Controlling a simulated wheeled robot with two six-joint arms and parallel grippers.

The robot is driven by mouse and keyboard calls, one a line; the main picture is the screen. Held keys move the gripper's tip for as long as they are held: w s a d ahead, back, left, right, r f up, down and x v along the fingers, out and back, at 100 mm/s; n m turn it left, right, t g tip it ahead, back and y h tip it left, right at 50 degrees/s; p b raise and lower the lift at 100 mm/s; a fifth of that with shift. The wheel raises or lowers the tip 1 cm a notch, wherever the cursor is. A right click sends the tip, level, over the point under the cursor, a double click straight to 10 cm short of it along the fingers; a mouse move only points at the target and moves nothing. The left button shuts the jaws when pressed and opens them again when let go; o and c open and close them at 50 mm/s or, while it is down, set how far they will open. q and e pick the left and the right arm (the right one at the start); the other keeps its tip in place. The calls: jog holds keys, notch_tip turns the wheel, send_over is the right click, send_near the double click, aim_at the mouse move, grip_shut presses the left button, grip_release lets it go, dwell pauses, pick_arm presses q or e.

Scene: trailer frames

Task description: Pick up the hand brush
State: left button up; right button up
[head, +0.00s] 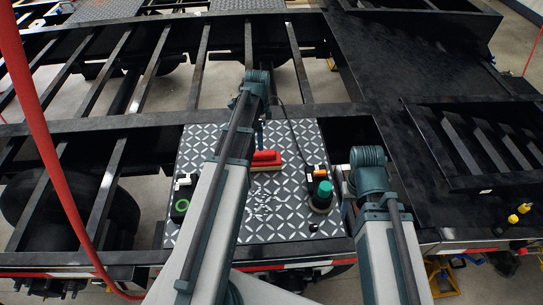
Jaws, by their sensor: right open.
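The hand brush appears to be the red block with a pale underside (266,160), lying on the patterned metal plate (265,228) in the middle of the head view. My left arm crosses in front of its left end. My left gripper (260,130) is just beyond the brush, small and dark, mostly hidden by its own wrist; its jaws cannot be made out. My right gripper (342,186) is open at the plate's right edge, beside a green-topped round tool and well right of the brush. It is partly hidden by its wrist.
The green-topped tool (323,194) and an orange-and-black item (319,172) stand at the plate's right. A black-and-green round item (180,207) and a small white item (184,181) lie at its left. Black frame beams with open gaps surround the plate. A red hose (48,150) hangs at left.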

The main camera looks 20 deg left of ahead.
aim_at(262, 158)
pick_arm(q)
jog(key=shift+w+d+f+b, duration=0.1)
jog(key=shift+w+f+b, duration=0.05)
jog(key=shift+f+b, duration=6.85)
pick_arm(e)
jog(key=shift+f, duration=6.95)
pick_arm(q)
jog(key=shift+r, duration=0.1)
pick_arm(e)
jog(key=shift+r, duration=0.1)
pick_arm(q)
jog(key=c, duration=1.4)
